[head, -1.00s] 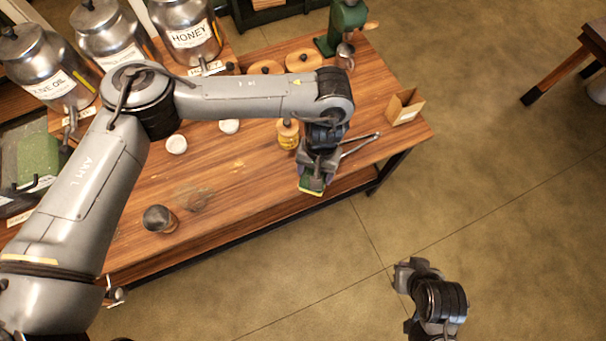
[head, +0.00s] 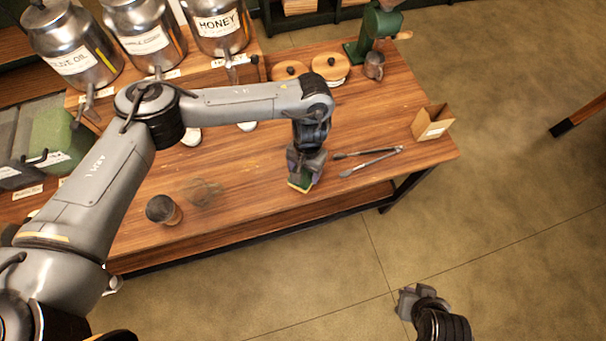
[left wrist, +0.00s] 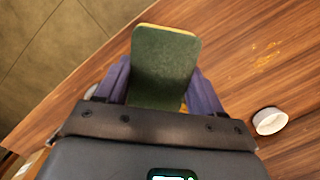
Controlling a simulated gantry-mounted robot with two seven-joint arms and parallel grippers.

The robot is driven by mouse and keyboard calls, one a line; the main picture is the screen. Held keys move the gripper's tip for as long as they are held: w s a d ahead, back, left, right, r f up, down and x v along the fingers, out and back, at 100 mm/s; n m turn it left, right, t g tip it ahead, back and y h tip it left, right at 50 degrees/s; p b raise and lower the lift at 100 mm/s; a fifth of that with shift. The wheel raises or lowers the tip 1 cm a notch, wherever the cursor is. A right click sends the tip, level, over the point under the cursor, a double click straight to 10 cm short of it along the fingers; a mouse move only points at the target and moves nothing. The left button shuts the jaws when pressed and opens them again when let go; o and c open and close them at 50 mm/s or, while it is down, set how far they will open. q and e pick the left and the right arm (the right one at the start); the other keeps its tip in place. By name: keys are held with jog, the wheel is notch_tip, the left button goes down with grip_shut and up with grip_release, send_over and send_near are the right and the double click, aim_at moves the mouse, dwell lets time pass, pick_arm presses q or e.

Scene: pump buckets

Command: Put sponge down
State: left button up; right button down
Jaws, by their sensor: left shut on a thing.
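The sponge (left wrist: 165,62) has a dark green face and a yellow edge. In the left wrist view it sits between the two fingers of my left gripper (left wrist: 163,92), which is shut on it. In the head view my left gripper (head: 303,172) points down near the front edge of the wooden table (head: 250,205). The sponge (head: 299,185) shows there as a small green and yellow patch below the fingers. I cannot tell whether it touches the tabletop. My right gripper (head: 412,299) is over the floor at the lower right, and its fingers are too unclear to judge.
Metal tongs (head: 370,160) lie just right of the left gripper. A small cardboard box (head: 431,123) stands at the right end. A dark-topped jar (head: 163,209) stands left, beside a brownish smear (head: 203,191). The tabletop between the smear and gripper is clear.

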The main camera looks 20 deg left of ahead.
pick_arm(q)
jog(key=shift+w+a+f, duration=0.1)
jog(key=shift+a+f, duration=0.15)
jog(key=shift+f+b, duration=0.8)
jog(key=shift+f, duration=1.2)
jog(key=shift+r, duration=0.1)
jog(key=o, duration=1)
jog(key=shift+f, duration=0.2)
